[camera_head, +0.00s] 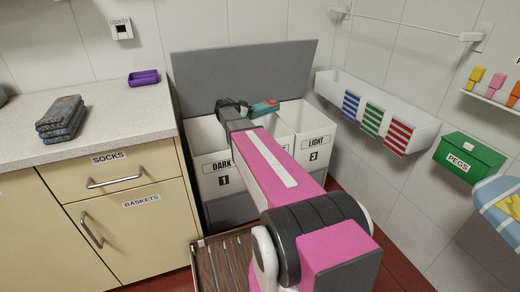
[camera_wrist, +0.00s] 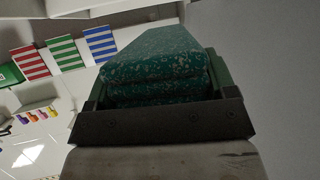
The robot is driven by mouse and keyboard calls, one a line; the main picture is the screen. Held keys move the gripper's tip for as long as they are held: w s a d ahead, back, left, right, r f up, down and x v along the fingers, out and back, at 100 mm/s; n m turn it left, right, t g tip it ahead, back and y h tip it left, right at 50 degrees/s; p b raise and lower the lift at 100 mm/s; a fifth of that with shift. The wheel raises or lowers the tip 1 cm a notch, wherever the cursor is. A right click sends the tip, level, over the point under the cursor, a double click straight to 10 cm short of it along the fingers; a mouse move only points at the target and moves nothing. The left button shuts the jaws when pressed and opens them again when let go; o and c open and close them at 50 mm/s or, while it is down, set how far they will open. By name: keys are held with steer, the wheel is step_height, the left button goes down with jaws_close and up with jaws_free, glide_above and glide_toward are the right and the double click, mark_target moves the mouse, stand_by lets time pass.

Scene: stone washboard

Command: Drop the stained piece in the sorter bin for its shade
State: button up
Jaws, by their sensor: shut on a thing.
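My gripper (camera_head: 250,110) is shut on a folded teal speckled cloth (camera_head: 266,107), which shows a small red patch in the head view. The cloth also fills the middle of the wrist view (camera_wrist: 160,62), between the two fingers. My gripper and the cloth are above the white sorter, toward its back. The sorter's left bin (camera_head: 222,178) is labelled DARK 1 and its right bin (camera_head: 314,150) is labelled LIGHT 3. My arm covers the front of the middle bin, so its label is hidden.
A grey lid panel (camera_head: 240,75) stands raised behind the bins. The left counter (camera_head: 110,118) holds folded dark cloths (camera_head: 60,120) and a purple tray (camera_head: 143,77). A white wall trough (camera_head: 350,98) with striped cloths and a green PEGS box (camera_head: 468,155) are at right.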

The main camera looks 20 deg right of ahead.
steer(key=shift+f, duration=1.05)
steer(key=o, duration=0.9)
steer(key=shift+o, duration=0.2)
steer(key=shift+a, duration=0.1)
steer(key=v, duration=1)
steer(key=shift+a+r, duration=0.15)
steer(key=shift+a, duration=0.15)
steer(key=shift+s, duration=0.1)
